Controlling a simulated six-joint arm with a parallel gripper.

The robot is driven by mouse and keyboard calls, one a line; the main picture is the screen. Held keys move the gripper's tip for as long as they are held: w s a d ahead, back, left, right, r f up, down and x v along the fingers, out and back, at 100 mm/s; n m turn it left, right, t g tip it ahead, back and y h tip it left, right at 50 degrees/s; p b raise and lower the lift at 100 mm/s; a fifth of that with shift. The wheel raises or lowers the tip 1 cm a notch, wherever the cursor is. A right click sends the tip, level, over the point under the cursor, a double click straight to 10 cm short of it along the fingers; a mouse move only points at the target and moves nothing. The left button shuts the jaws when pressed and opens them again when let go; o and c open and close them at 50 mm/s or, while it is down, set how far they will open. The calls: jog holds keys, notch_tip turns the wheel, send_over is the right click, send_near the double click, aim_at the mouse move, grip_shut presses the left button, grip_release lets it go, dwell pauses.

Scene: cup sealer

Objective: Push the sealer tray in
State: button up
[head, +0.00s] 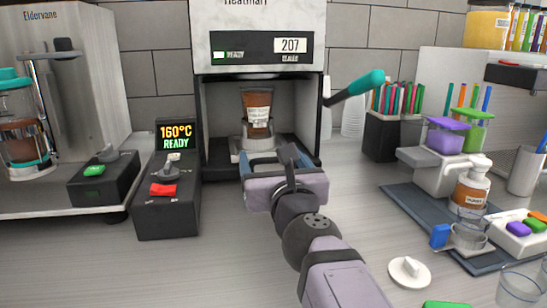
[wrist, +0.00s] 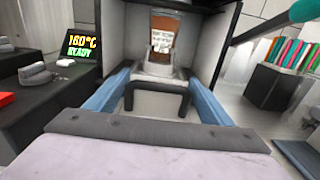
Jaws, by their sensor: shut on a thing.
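The cup sealer (head: 258,50) stands at the back centre, with an open bay and a display reading 207. The sealer tray (head: 238,143) sits in the bay, with a brown cup (head: 257,108) upright in its holder. In the wrist view the tray's dark U-shaped handle (wrist: 157,86) lies between my blue fingers. My gripper (head: 268,160) is shut on this handle at the front of the bay. In the head view my gripper hides most of the handle. I cannot tell how deep the tray sits.
A teal-ended lever (head: 367,82) sticks out at the sealer's right. A black control box (head: 167,195) with a red switch and a 160°C READY display stands at left. A dark mat (head: 412,203) with a honey bottle (head: 470,187) lies at right. The counter before the sealer is mostly clear.

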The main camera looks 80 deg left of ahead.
jog(key=shift+w+a+r+p, duration=0.1)
jog(key=shift+a+p, duration=0.6)
jog(key=shift+a, duration=0.55)
jog(key=shift+d, duration=0.1)
jog(key=o, duration=1.2)
jog(key=shift+d+b, duration=0.35)
jog(key=shift+b, duration=0.25)
jog(key=shift+d+b, duration=2.05)
jog(key=shift+d, duration=1.2)
